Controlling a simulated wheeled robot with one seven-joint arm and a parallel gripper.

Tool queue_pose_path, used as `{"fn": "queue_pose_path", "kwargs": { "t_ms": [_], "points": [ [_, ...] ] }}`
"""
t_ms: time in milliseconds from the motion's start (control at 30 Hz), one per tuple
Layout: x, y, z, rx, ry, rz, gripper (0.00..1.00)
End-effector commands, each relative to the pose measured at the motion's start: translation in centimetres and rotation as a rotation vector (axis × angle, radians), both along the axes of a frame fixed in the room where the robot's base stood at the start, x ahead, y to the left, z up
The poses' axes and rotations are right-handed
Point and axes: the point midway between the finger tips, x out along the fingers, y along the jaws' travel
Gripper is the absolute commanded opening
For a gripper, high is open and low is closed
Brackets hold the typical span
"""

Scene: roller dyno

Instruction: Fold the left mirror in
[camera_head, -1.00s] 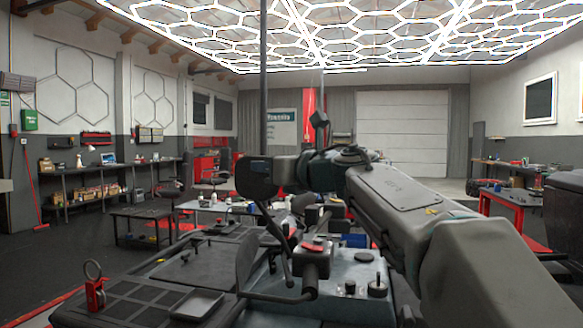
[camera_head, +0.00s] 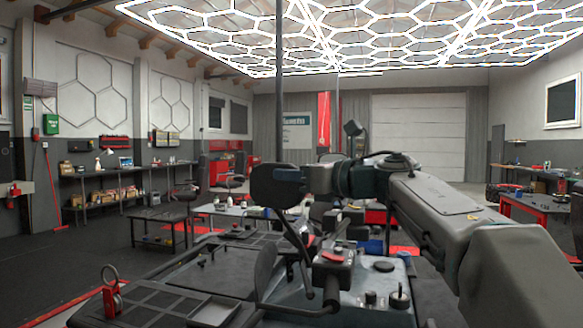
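A dark, paddle-shaped mirror (camera_head: 266,272) stands upright on a curved black stalk at the near left of the grey machine deck (camera_head: 372,284). I take it for the left mirror; its face looks dark. My arm reaches in from the right, and its dark end (camera_head: 276,185) is above the mirror, apart from it in the picture. The fingers of my gripper cannot be made out, so whether they are open or shut does not show. Thin dark rods run between the arm's end and the deck; I cannot tell what they belong to.
A dark vertical pole (camera_head: 279,90) rises behind my arm's end. A tray (camera_head: 213,311) and a red clamp-like item with a ring (camera_head: 112,298) lie at the front left. A black table (camera_head: 160,216) stands farther left. Open dark floor (camera_head: 35,262) shows at the left.

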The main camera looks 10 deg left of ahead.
Motion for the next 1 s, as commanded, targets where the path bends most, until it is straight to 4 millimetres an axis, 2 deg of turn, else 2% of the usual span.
{"fn": "queue_pose_path", "kwargs": {
  "t_ms": [33, 67, 333, 467, 1000],
  "points": [
    [0.1, 0.0, -0.4, -0.003, 0.006, 0.000, 0.35],
    [0.1, 0.0, -0.4, -0.003, 0.006, 0.000, 0.40],
    [0.1, -0.1, -0.2, 0.001, 0.003, -0.001, 0.40],
    [-0.3, -0.9, -0.1, 0.002, 0.002, -0.003, 0.40],
    [-5.4, -10.6, -0.1, 0.000, 0.002, -0.004, 0.40]
  ]
}}
